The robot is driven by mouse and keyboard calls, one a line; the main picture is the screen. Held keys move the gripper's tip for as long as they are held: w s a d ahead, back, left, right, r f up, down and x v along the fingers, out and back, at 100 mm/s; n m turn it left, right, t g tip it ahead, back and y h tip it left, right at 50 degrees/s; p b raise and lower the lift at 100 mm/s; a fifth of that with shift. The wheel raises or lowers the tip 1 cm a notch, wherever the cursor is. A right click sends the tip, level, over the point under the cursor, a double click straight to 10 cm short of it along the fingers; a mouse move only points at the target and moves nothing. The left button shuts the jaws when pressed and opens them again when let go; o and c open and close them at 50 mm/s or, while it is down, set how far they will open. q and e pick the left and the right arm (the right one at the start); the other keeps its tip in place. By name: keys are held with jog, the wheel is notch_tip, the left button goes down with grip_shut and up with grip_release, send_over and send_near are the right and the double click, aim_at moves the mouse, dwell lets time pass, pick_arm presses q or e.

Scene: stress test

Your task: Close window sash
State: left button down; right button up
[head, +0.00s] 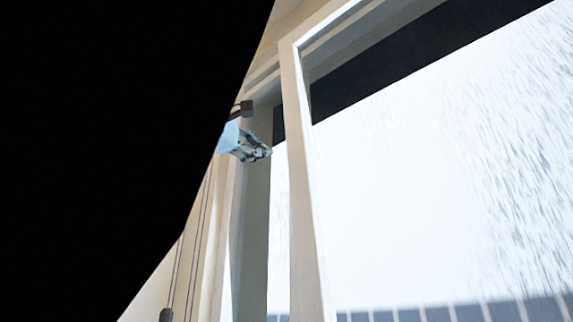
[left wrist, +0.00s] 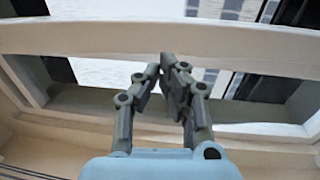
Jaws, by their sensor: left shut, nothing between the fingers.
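The window sash (head: 297,180) shows in the head view as a pale beige upright with a top rail, set apart from the window frame (head: 255,215). A gap with bright outdoors shows between them, so the sash stands partly open. My left gripper (head: 266,153) is beside the frame's upper part, just left of the sash upright. In the left wrist view my left gripper (left wrist: 166,72) is shut and empty, its fingertips close together. A pale bar (left wrist: 75,40), seemingly the sash, crosses the picture beyond the fingertips. Whether the fingers touch it I cannot tell.
A large black area fills the left of the head view. The outdoors beyond the window is white and streaked.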

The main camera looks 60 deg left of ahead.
pick_arm(q)
jog(key=p+x, duration=0.6)
jog(key=x, duration=0.6)
jog(key=shift+w, duration=0.4)
jog(key=shift+r, duration=0.15)
